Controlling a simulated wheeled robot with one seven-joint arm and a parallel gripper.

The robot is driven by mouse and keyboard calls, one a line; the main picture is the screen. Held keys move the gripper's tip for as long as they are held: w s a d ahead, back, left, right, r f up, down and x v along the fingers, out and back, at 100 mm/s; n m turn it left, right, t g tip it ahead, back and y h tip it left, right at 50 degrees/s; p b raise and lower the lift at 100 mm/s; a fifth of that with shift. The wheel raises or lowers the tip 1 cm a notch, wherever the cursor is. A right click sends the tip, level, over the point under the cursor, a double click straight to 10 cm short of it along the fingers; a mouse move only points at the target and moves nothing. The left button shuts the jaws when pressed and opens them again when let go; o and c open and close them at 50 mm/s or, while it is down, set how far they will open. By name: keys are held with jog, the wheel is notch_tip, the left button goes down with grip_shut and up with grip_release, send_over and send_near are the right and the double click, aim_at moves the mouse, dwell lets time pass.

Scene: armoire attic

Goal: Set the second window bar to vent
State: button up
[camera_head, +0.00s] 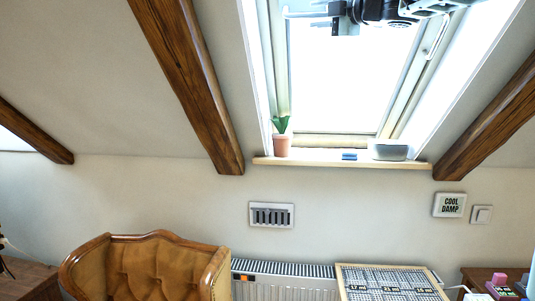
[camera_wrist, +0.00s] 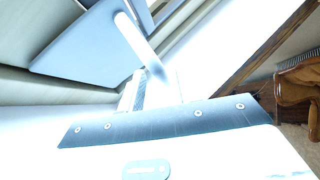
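The roof window (camera_head: 350,75) fills the upper right of the head view, with bright glass and a pale frame. A thin pale bar (camera_head: 303,14) runs across its top left and meets my gripper (camera_head: 340,15). In the wrist view a white bar (camera_wrist: 138,40) slants down from the window frame toward my gripper (camera_wrist: 150,88). The fingers are at the bar's lower end; glare hides whether they touch it or how far apart they are. Another slim pale handle (camera_head: 436,36) shows on the window's right side. I cannot tell which is the second bar or its setting.
The sill (camera_head: 335,163) below holds a potted plant (camera_head: 282,145), a blue item (camera_head: 349,156) and a grey container (camera_head: 388,150). Wooden beams (camera_head: 190,75) flank the window. An armchair (camera_head: 150,262) and radiator (camera_head: 285,285) stand below.

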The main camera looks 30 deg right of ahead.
jog(key=b+v, duration=0.4)
jog(key=v, duration=0.9)
jog(key=w+a+f+m+h+b, duration=0.1)
jog(key=w+a+f+m+b, duration=0.1)
jog(key=w+a+f+m, duration=0.4)
jog(key=w+a+f+m+b, duration=0.1)
jog(key=w+a+f, duration=0.2)
jog(key=f, duration=0.5)
jog(key=a+f+m+g+b, duration=0.1)
jog(key=a+f, duration=0.3)
jog(key=f, duration=0.4)
jog(key=w+a+f+m+g+h+b, duration=0.1)
jog(key=a+f+m+g, duration=0.2)
jog(key=f, duration=0.6)
jog(key=a, duration=0.2)
jog(key=shift+a+f+m, duration=0.25)
jog(key=shift+f+m, duration=0.05)
jog(key=shift+m, duration=0.1)
jog(key=shift+w, duration=0.1)
